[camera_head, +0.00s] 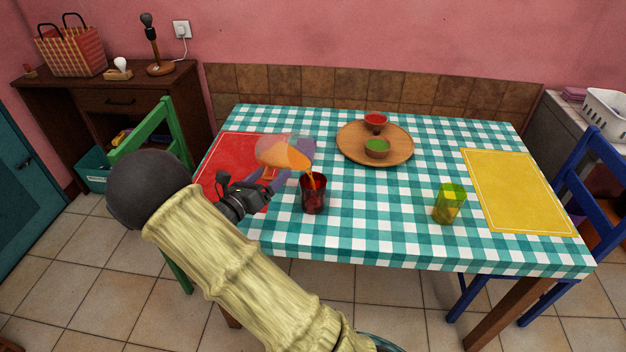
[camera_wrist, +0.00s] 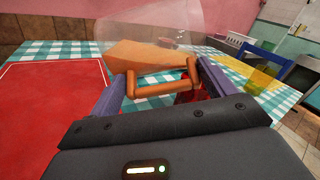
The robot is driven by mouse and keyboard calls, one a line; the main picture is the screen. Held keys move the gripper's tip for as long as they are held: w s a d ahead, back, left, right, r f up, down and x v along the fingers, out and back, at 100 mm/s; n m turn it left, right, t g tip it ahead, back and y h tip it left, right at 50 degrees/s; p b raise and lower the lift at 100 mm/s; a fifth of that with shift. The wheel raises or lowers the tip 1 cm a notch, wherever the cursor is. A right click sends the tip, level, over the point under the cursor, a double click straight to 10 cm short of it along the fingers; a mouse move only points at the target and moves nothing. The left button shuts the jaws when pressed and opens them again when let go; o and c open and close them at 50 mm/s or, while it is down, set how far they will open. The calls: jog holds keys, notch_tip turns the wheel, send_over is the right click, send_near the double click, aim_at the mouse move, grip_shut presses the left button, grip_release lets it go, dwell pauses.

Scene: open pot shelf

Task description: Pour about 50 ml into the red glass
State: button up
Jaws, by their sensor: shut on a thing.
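A clear pitcher (camera_head: 284,150) with orange liquid is tilted to the right above the red glass (camera_head: 314,197). An orange stream runs from its lip down into the glass. The glass stands upright on the checkered table; how full it is cannot be told. My gripper (camera_head: 262,187) is shut on the pitcher's handle. In the wrist view the orange handle (camera_wrist: 160,88) sits between my purple fingers, with the tilted liquid behind it. The red glass (camera_wrist: 190,96) is partly hidden there behind the handle and finger.
A yellow-green glass (camera_head: 449,204) stands to the right on the checkered table (camera_head: 370,228). A round wooden tray (camera_head: 350,142) with a red bowl (camera_head: 376,121) and a green bowl (camera_head: 377,148) is behind. Red (camera_head: 222,160) and yellow (camera_head: 517,190) placemats lie at either side.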

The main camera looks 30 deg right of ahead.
jog(key=shift+a+r, duration=0.1)
jog(key=shift+r, duration=0.05)
jog(key=shift+r, duration=0.1)
dwell(0.3)
jog(key=shift+m, duration=0.3)
jog(key=shift+s+r+p, duration=0.1)
jog(key=shift+s+p, duration=0.05)
jog(key=shift+p, duration=0.15)
dwell(0.9)
jog(key=n, duration=0.2)
jog(key=f+n+b, duration=0.1)
jog(key=n, duration=0.1)
jog(key=shift+s+d+f, duration=0.15)
jog(key=shift+d, duration=0.05)
jog(key=shift+f+n+b, duration=0.15)
jog(key=shift+n+b, duration=0.2)
jog(key=shift+n, duration=0.55)
